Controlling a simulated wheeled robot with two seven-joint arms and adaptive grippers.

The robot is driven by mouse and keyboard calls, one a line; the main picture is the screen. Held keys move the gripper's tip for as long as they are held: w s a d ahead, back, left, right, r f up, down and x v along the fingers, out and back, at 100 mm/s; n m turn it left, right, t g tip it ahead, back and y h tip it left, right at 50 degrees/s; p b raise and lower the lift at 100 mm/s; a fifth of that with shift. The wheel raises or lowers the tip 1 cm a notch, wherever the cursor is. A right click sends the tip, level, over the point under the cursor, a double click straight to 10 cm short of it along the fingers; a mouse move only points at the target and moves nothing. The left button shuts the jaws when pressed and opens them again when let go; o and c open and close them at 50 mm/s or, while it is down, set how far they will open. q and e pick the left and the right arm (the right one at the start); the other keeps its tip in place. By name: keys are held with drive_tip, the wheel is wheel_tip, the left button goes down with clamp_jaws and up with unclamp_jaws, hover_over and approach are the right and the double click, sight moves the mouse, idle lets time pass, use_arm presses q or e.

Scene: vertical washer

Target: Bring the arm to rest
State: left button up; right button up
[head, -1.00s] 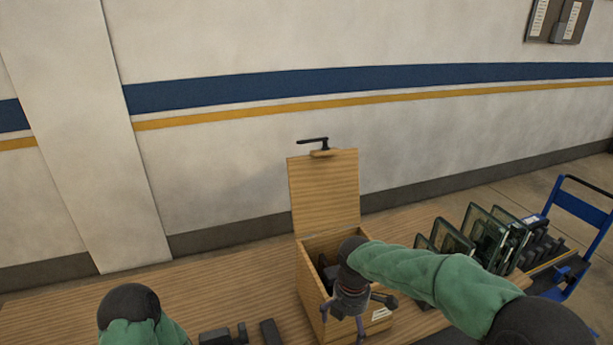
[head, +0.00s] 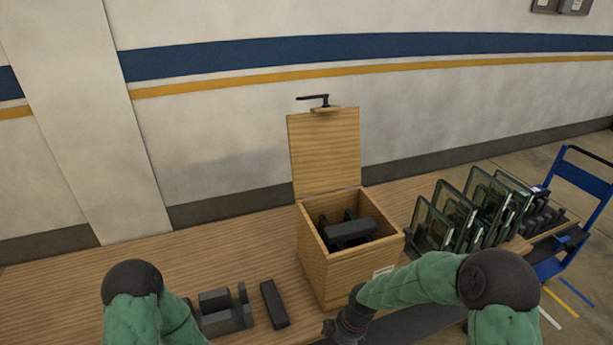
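My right arm, in a green sleeve, comes in from the lower right of the head view. Its dark wrist shows in front of the wooden box, and its gripper fingers are below the picture's edge. My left arm shows only as a green sleeve with a dark joint at the lower left; its gripper is out of view. The wooden box (head: 316,270) stands on the table with its lid (head: 325,150) raised. Dark blocks (head: 350,232) lie inside the box.
Several dark parts (head: 222,308) and a dark bar (head: 273,304) lie on the wooden table (head: 120,280) left of the box. Framed glass panels (head: 470,210) stand to the right. A blue cart (head: 575,190) is at the far right. A striped wall rises behind.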

drive_tip(key=s+f+m+b, duration=0.4)
drive_tip(key=s+f+m, duration=0.3)
drive_tip(key=f, duration=0.5)
drive_tip(key=s+d+f+m+t+y+b, duration=0.1)
drive_tip(key=s+f+m+b, duration=0.3)
drive_tip(key=s+f+m, duration=0.4)
wheel_tip(320, 180, down, 4)
drive_tip(key=shift+s+d+r+m+b, duration=0.15)
drive_tip(key=shift+s+d+m+b, duration=0.15)
drive_tip(key=shift+b, duration=0.05)
